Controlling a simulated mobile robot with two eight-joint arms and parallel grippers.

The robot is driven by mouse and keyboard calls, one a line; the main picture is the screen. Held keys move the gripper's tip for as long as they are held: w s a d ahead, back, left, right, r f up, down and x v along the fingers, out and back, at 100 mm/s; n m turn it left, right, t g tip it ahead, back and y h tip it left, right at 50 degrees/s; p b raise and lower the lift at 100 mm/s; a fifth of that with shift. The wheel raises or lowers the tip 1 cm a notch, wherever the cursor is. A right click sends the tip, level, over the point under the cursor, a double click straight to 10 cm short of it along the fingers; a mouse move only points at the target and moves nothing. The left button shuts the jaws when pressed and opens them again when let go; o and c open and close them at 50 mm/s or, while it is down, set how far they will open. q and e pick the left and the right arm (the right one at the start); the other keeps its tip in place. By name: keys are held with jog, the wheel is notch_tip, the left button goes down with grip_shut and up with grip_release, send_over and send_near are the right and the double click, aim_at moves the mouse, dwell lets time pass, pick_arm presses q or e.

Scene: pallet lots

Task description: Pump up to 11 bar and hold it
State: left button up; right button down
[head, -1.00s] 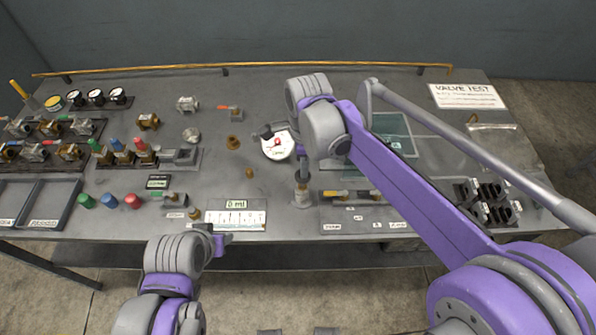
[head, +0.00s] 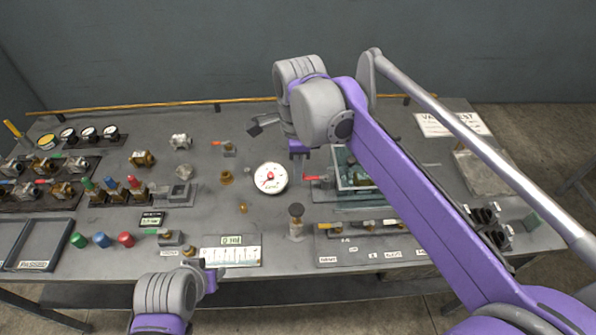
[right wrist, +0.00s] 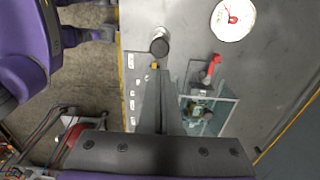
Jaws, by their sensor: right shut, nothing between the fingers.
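The white round gauge (head: 270,177) lies on the bench with a red needle; its reading is too small to make out. It also shows in the right wrist view (right wrist: 233,18). The pump (head: 296,224) stands right of and nearer than the gauge, its dark round knob (head: 296,209) up on its stem; the knob is also in the right wrist view (right wrist: 159,46). A red-handled valve (head: 318,178) sits beside a clear tank (head: 352,184). My right gripper (head: 299,153) is shut and empty, above the bench behind the pump, apart from the knob. My left gripper (head: 208,275) is at the front edge; its jaws are unclear.
A ruled white plate (head: 230,256) with a small display lies at the front. Red, blue and green caps (head: 102,240) stand left of it. Tools lie on a labelled tray (head: 365,229) right of the pump. A brass rail (head: 150,107) runs along the back.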

dwell(0.4)
notch_tip(320, 180, up, 3)
jog(key=shift+s+r, duration=0.1)
jog(key=shift+r, duration=0.05)
dwell(0.4)
jog(key=b, duration=0.1)
send_near(297, 208)
notch_tip(297, 208, down, 7)
jog(key=shift+s+r, duration=0.1)
jog(key=shift+s, duration=0.05)
dwell(0.4)
